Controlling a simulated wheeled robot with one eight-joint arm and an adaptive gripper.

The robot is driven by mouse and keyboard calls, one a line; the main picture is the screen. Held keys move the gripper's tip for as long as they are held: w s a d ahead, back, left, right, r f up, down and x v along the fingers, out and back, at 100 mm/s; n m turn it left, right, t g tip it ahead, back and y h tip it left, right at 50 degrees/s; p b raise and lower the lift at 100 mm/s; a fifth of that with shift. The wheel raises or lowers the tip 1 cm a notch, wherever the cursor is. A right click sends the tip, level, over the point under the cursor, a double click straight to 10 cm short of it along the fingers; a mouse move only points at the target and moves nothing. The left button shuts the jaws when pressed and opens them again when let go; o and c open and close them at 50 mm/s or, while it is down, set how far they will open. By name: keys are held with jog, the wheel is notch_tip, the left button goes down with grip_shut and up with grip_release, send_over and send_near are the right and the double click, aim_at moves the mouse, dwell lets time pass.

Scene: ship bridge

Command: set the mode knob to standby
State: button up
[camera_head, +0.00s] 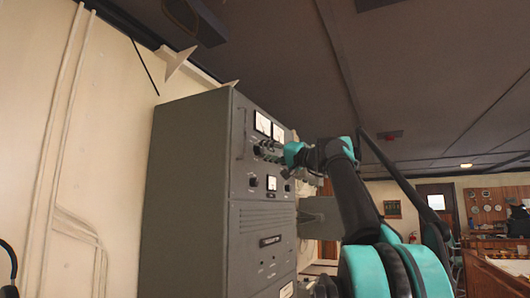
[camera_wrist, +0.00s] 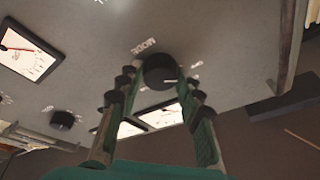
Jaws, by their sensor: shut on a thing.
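The mode knob (camera_wrist: 160,72) is a round black knob with a pale pointer mark, on a grey panel under the word MODE in the wrist view. Small position labels surround it, too blurred to read. My gripper (camera_wrist: 154,82) is shut on the knob, its two green-sided fingers with dark pads on either side. In the head view my gripper (camera_head: 270,152) reaches from the right to the upper front of the grey cabinet (camera_head: 190,200). There the fingers and arm make the mode knob hard to pick out.
White dial meters (camera_wrist: 30,52) and another black knob (camera_wrist: 62,120) sit near the mode knob. A metal handle (camera_wrist: 290,50) stands out at the right of the wrist view. The cabinet stands by a cream wall (camera_head: 90,120). A wooden counter (camera_head: 490,275) is at the far right.

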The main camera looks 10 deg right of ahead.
jog(key=shift+m, duration=0.4)
jog(key=m+h, duration=0.2)
jog(key=m, duration=0.2)
jog(key=shift+s+r, duration=0.1)
jog(key=shift+a+r+m+h, duration=0.1)
jog(key=shift+m+h, duration=0.5)
jog(key=shift+m, duration=1.6)
jog(key=o, duration=1.2)
jog(key=shift+c, duration=0.2)
jog(key=v, duration=1.2)
jog(key=shift+s, duration=0.15)
